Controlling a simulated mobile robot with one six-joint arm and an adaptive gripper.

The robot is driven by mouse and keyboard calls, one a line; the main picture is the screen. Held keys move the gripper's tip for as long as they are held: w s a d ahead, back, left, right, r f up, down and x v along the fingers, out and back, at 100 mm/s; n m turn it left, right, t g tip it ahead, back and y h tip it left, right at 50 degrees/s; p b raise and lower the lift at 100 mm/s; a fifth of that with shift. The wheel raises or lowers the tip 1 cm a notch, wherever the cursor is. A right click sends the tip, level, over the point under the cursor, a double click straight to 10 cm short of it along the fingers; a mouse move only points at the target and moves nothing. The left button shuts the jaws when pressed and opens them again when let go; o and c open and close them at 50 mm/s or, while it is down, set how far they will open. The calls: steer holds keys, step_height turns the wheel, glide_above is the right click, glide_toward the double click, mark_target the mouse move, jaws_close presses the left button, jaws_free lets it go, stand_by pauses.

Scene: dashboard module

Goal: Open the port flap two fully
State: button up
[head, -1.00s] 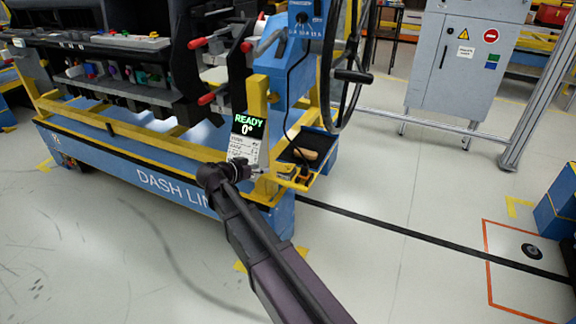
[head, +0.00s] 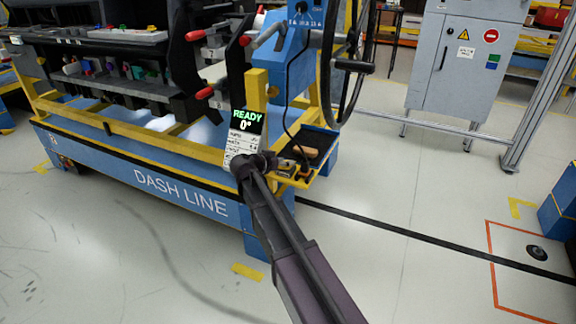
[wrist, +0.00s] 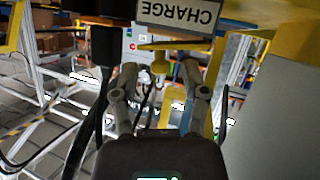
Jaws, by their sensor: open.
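No port flap can be told for certain in either view. In the wrist view a "CHARGE" label (wrist: 178,14) appears upside down at the top, on a dark part. My gripper (wrist: 160,78) is open in the wrist view, its two fingers apart. A small yellow knob-like piece (wrist: 160,66) shows between the fingertips; I cannot tell how near it is or what it belongs to. In the head view my gripper (head: 268,160) is small and dark, just below the "READY 0°" display (head: 246,122), beside the frame's right end.
The blue and yellow "DASH LINE" frame (head: 180,192) carries the dark dashboard with red handles (head: 204,93). A steering wheel (head: 346,70) and a small dark tray (head: 318,138) are at its right end. A grey cabinet (head: 465,60) stands behind.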

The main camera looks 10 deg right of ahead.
steer(key=shift+w+d+f, duration=0.25)
steer(key=shift+w+d, duration=0.1)
steer(key=shift+d, duration=0.15)
jaws_close()
steer(key=shift+w+a+r+n+h+b, duration=0.15)
steer(key=shift+r+n+h+b, duration=0.15)
steer(key=shift+n+h, duration=0.2)
jaws_free()
